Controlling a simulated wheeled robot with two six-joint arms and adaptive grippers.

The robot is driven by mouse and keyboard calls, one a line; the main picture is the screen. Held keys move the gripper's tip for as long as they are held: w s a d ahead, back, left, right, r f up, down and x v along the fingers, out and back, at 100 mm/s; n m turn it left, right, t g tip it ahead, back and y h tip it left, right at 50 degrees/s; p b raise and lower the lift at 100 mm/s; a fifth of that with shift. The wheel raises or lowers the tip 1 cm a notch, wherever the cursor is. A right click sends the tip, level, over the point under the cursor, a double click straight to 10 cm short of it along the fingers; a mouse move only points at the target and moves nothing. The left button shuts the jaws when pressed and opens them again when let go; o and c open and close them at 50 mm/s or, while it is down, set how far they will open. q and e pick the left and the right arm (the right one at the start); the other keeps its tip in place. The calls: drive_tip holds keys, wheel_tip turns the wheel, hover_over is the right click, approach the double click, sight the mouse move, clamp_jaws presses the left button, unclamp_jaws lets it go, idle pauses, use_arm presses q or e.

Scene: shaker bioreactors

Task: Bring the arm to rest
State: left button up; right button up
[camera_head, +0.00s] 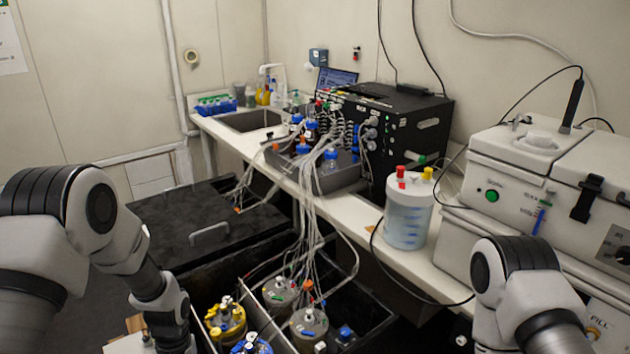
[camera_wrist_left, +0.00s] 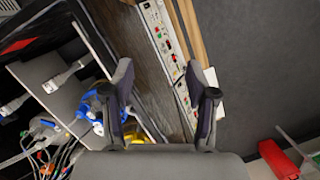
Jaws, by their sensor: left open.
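My left arm (camera_head: 110,235) comes in from the left in the head view and bends down beside the open bioreactor box. Its gripper is below the picture edge there. In the left wrist view my left gripper (camera_wrist_left: 163,95) is open, with its two fingers apart and nothing between them. Behind the fingers are a wooden edge and a power strip (camera_wrist_left: 165,45), with bioreactor vessels to the left. My right arm (camera_head: 515,285) shows at the lower right of the head view; its gripper is out of frame.
Bioreactor vessels (camera_head: 308,327) with tubes stand in the open box. A black lid (camera_head: 209,234) with a handle lies behind it. The bench holds a black control unit (camera_head: 395,130), a white jar (camera_head: 408,215) and a large white machine (camera_head: 545,180). A red object (camera_wrist_left: 278,160) lies at the lower right.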

use_arm(q)
drive_tip(key=s+d+f+m+t+b, duration=0.1)
drive_tip(key=s+f+b, duration=0.2)
drive_tip(key=s+f, duration=0.4)
drive_tip(key=s+f+m+t+b, duration=0.1)
drive_tip(key=s+f+b, duration=0.2)
drive_tip(key=s+f, duration=0.5)
drive_tip(key=s, duration=0.7)
drive_tip(key=shift+s+d+f+t, duration=0.3)
drive_tip(key=shift+d, duration=0.1)
